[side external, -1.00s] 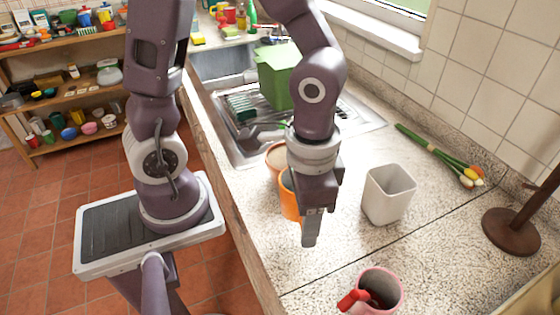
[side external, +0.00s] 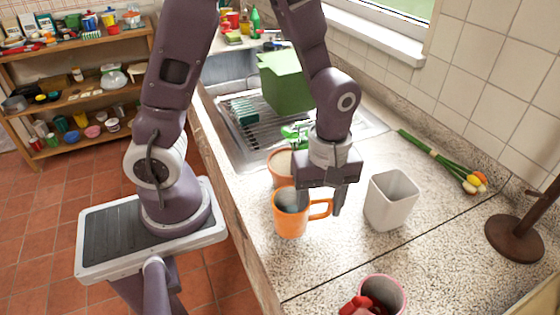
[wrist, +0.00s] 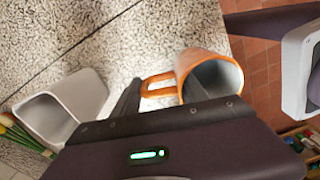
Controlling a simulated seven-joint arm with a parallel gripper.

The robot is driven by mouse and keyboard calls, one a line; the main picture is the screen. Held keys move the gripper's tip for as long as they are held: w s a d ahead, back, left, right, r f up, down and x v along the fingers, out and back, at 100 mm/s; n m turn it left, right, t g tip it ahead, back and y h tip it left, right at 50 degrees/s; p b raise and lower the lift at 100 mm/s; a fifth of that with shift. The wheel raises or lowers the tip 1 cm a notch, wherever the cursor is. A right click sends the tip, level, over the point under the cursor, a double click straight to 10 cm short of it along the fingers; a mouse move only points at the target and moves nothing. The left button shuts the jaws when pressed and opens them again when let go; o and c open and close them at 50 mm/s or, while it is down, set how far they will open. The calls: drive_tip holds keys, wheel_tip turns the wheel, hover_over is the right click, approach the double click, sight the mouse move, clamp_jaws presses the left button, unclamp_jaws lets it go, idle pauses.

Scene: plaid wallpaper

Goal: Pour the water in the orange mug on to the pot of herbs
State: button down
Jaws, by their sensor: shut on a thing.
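The orange mug (side external: 289,219) is near the counter's left edge in the side view, roughly upright, its handle toward the right. It also shows in the wrist view (wrist: 190,66), with a grey inside; I cannot make out the water. My gripper (side external: 320,207) points down and is shut on the mug's handle. I cannot tell whether the mug's base touches the counter. The terracotta pot of herbs (side external: 280,168) stands just behind the mug, partly hidden by the mug and my gripper. A bit of green (side external: 295,133) shows above it.
A white square container (side external: 390,203) stands close to the right of my gripper. A pink mug (side external: 384,292) with something red is at the front. The sink (side external: 245,150) with a green box (side external: 285,80) lies behind. Spring-onion-like stalks (side external: 440,157) and a brown stand (side external: 514,240) are right.

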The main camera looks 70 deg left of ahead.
drive_tip(key=shift+a, duration=0.15)
drive_tip(key=shift+w+a+r+h, duration=0.25)
drive_tip(key=shift+a+h, duration=0.3)
drive_tip(key=shift+h, duration=0.35)
drive_tip(key=w+a+r+g+h, duration=0.1)
drive_tip(key=a+r+g+h, duration=0.2)
drive_tip(key=r+h, duration=0.6)
drive_tip(key=shift+a+h, duration=0.3)
drive_tip(key=shift+a, duration=0.4)
drive_tip(key=shift+r, duration=0.35)
drive_tip(key=shift+r+h, duration=0.35)
drive_tip(key=shift+h, duration=0.15)
drive_tip(key=shift+w+a+r+g+h+p, duration=0.1)
drive_tip(key=shift+a+r+g+h+p, duration=0.1)
drive_tip(key=shift+g+h+p, duration=0.3)
idle(0.4)
